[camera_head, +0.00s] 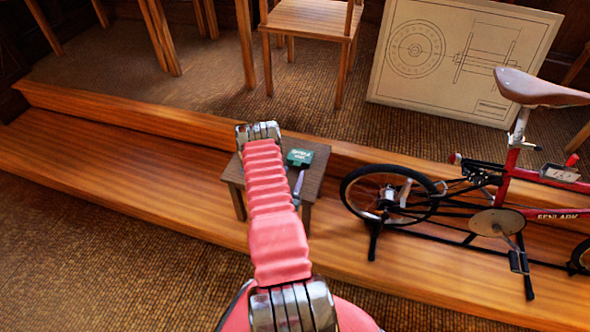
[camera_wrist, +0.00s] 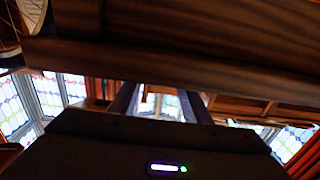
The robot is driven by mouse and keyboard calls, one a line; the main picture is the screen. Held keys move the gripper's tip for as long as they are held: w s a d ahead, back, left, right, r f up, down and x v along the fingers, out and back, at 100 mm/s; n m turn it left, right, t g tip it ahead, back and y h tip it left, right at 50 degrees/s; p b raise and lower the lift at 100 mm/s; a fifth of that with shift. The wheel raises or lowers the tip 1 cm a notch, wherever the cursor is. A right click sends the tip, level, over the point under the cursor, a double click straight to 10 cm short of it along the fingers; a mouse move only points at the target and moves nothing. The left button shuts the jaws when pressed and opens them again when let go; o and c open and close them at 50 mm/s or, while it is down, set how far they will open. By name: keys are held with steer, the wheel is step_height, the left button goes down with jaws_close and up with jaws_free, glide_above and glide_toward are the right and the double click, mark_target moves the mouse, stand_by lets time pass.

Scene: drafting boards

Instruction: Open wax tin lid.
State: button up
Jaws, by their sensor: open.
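A small dark green tin (camera_head: 300,158) with pale lettering, likely the wax tin, sits on a small wooden stool (camera_head: 318,172) in the head view, just right of my pink arm. It is too small to tell how its lid sits. The tin does not show in the wrist view.
A purple-handled tool (camera_head: 298,184) lies on the stool near the tin. A red bicycle (camera_head: 508,190) stands on the wooden step (camera_head: 120,175) to the right. A chair (camera_head: 310,20) and a drawing board (camera_head: 455,60) stand behind. The step left of the stool is clear.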

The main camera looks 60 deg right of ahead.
mark_target(295, 175)
steer(key=shift+w+d, duration=0.15)
steer(key=shift+d, duration=0.75)
steer(key=shift+w+d, duration=0.1)
steer(key=shift+d, duration=0.75)
steer(key=shift+c, duration=0.4)
jaws_close()
